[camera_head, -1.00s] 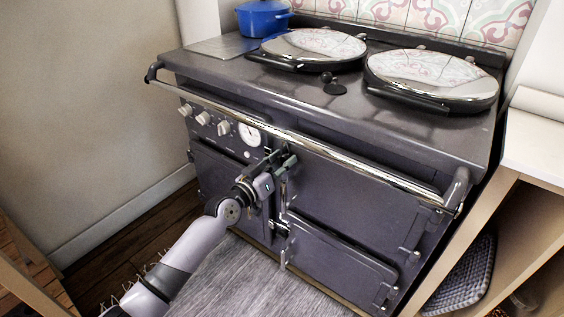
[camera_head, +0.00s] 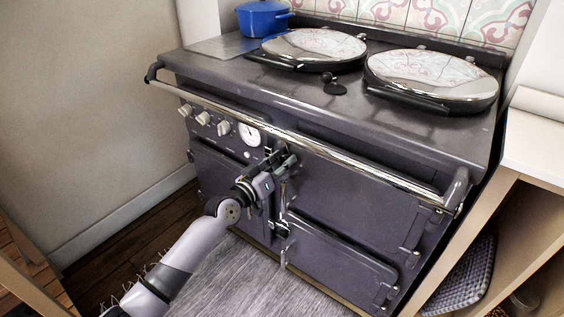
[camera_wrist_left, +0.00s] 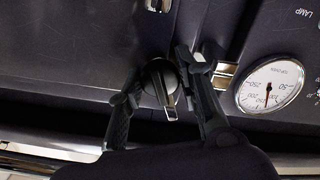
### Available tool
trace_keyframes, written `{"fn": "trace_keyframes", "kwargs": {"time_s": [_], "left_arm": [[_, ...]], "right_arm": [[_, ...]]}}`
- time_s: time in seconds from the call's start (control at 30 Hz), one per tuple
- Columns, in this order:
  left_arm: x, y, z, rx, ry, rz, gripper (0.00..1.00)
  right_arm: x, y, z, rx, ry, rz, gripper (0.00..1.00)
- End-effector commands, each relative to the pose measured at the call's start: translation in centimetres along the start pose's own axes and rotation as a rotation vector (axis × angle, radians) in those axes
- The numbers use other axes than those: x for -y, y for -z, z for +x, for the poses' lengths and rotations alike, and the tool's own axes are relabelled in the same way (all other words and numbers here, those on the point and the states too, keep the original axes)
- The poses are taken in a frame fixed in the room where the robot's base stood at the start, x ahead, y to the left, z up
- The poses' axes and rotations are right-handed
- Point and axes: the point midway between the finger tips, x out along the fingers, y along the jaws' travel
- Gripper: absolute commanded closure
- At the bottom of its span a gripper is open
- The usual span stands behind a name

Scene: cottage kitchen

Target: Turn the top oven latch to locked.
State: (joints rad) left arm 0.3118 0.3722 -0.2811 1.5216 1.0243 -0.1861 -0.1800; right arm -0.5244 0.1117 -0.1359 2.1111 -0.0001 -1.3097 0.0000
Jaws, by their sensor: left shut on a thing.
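The top oven latch is a dark round knob with a silver lever; in the left wrist view the latch (camera_wrist_left: 160,84) sits between my fingers, its lever pointing toward the bottom of the picture. My left gripper (camera_wrist_left: 158,90) is shut on it, one finger on each side. In the head view my left gripper (camera_head: 280,168) is at the left edge of the top oven door (camera_head: 350,185), below the chrome rail, and it hides most of the latch. My right gripper is in neither view.
The chrome rail (camera_head: 330,154) runs across the stove front just above my gripper. A round gauge (camera_head: 249,135) and several pale knobs (camera_head: 203,118) are to its left. A lower oven door (camera_head: 335,264) is below. A wooden shelf unit (camera_head: 490,230) stands close on the right.

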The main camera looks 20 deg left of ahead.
Motion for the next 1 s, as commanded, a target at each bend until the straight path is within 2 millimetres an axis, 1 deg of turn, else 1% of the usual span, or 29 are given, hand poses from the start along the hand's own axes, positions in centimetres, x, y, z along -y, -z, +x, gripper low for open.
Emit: {"fn": "trace_keyframes", "kwargs": {"time_s": [0.17, 0.37, 1.0], "left_arm": [[0.0, 0.0, 0.0, 0.001, 0.001, -0.112, 1.00], [0.0, 0.0, 0.0, 0.001, 0.001, -0.293, 1.00], [0.0, 0.1, 0.0, -0.001, 0.000, -0.894, 1.00]], "right_arm": [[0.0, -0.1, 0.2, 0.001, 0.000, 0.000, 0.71], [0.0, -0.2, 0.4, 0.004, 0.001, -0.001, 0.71], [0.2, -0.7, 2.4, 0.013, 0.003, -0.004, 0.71]]}}
